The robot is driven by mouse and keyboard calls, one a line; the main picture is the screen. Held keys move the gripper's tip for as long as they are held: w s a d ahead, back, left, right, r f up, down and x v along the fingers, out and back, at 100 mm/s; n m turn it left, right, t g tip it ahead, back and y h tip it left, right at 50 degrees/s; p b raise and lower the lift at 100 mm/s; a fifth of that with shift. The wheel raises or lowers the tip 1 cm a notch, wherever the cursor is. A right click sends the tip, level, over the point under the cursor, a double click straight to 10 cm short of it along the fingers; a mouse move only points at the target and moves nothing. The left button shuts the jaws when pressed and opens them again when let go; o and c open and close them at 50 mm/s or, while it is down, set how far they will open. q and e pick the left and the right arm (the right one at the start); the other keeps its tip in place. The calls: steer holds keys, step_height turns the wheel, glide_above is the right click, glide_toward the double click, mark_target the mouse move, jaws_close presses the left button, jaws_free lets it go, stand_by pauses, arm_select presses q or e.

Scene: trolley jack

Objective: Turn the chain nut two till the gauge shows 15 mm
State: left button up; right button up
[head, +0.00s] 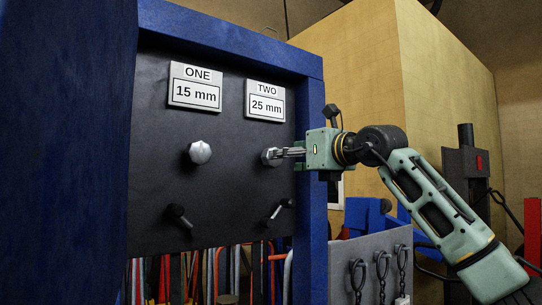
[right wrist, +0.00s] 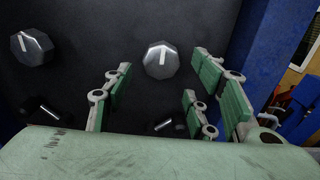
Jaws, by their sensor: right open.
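The chain nut two (head: 270,157) is a silver faceted knob on the black panel, below the gauge two (head: 266,102), which reads 25 mm. In the right wrist view the nut (right wrist: 161,60) has a white line on its face, close to upright and leaning slightly right. My right gripper (head: 288,153) is at the nut from the right. Its green finger pads are spread open in the right wrist view (right wrist: 160,85), with the nut ahead of the gap and clear space on both sides. I see no contact. My left gripper is not in view.
Nut one (head: 200,152) is to the left, under gauge one (head: 195,87), which reads 15 mm. Two small levers (head: 179,215) (head: 280,209) stick out below the nuts. A blue frame (head: 313,230) borders the panel on the right. A grey board with hooks (head: 372,262) stands at lower right.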

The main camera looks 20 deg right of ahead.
steer(key=p+x, duration=0.3)
steer(key=x, duration=0.3)
steer(key=shift+w+a, duration=0.1)
steer(key=shift+a, duration=0.05)
steer(key=shift+f, duration=0.1)
steer(key=c, duration=1.1)
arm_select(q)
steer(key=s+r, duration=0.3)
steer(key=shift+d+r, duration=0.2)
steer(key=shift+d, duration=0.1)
